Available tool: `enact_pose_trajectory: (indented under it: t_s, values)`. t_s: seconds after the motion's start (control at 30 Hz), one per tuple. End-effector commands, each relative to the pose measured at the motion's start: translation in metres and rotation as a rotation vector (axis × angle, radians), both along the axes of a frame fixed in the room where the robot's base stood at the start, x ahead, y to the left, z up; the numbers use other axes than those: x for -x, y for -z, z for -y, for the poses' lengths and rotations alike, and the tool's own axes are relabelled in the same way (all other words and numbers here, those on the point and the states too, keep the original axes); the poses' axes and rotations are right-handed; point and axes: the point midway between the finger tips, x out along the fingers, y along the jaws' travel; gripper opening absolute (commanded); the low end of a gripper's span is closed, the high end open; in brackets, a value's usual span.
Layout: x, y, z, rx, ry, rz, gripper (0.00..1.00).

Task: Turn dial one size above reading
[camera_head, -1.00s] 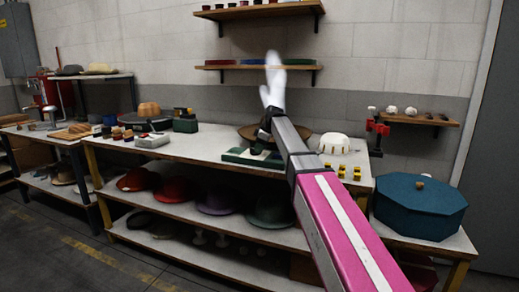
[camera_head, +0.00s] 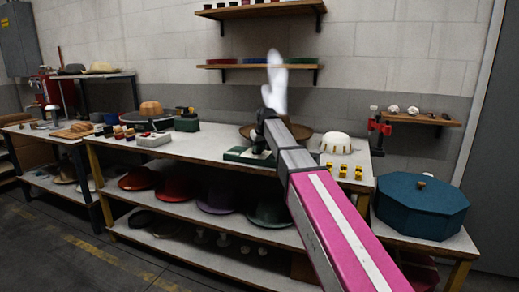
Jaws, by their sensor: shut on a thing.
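My gripper (camera_head: 259,146) is small and dark at the far end of my pink and grey arm. It points down at a low green device (camera_head: 238,155) on the long workbench. Its fingers are shut on what seems to be the dial there, but the dial itself is too small and too covered by my arm to make out. No size marks or reading can be seen from here.
The workbench (camera_head: 195,155) carries a brown wide-brimmed form behind the green device, a white dome (camera_head: 336,144) and several small yellow blocks (camera_head: 343,171) to the right. A teal octagonal box (camera_head: 420,208) stands at right. Coloured hats fill the shelf below.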

Motion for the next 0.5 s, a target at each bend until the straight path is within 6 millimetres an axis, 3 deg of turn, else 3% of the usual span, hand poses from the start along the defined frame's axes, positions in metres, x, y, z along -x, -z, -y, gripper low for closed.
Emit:
enact_pose_trajectory:
  t_s: [0.5]
  values:
    - [0.0018,0.0007,-0.0014,0.001,0.121,-0.004,0.0]
